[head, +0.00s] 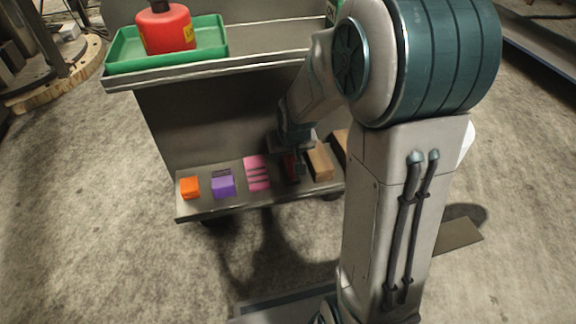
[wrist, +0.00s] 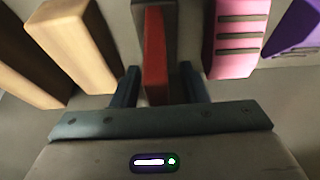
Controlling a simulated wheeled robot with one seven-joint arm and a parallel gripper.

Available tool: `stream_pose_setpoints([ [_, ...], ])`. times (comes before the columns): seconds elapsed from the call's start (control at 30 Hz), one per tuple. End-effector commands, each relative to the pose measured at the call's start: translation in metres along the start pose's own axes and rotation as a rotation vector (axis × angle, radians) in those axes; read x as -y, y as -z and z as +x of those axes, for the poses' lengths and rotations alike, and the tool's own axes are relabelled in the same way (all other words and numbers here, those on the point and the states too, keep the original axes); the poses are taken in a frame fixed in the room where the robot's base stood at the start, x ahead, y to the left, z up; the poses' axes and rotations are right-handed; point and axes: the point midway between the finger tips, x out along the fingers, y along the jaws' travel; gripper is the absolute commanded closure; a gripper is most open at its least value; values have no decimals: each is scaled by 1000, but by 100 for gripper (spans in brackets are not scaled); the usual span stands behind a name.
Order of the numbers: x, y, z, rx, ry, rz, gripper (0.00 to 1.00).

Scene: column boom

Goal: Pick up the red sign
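The red sign (wrist: 155,55) is a narrow red block with a dark side, standing among other items on the cart's lower shelf. In the wrist view it lies between the two fingers of my gripper (wrist: 158,85). The fingers look open, one on each side of it, with a small gap at least on the left. In the head view only a dark red sliver of the sign (head: 291,167) shows beside my gripper (head: 294,148), which reaches down from above. The rest of it is hidden by my arm.
The pink block (wrist: 238,38) is close on one side and a tan block (wrist: 80,45) on the other. Purple (head: 222,184) and orange (head: 190,187) blocks sit farther left. The cart's upper shelf holds a green tray (head: 122,55) with a red can (head: 165,30).

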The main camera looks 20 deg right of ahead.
Motion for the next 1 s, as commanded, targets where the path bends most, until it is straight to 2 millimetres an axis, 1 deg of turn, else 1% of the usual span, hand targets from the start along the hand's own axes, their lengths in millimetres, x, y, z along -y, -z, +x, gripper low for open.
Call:
stream_pose_setpoints([
  [0.03, 0, 0, 2, 0, 0, 0, 60],
  [0.2, 0, 0, 1, -1, 0, 0, 60],
  [0.27, 0, 0, 1, 0, 0, 0, 77],
  [0.3, 0, 0, 1, 0, 0, 0, 88],
  [0.33, 0, 0, 1, 0, 0, 0, 96],
  [0.37, 0, 0, 1, 0, 0, 0, 100],
  [0.63, 0, 0, 0, -1, 0, 0, 100],
  [0.77, 0, 0, -3, -2, 0, 0, 100],
  [0.87, 0, -2, -9, -2, 0, -1, 100],
  [1.0, 0, -7, -26, -2, -1, -1, 100],
])
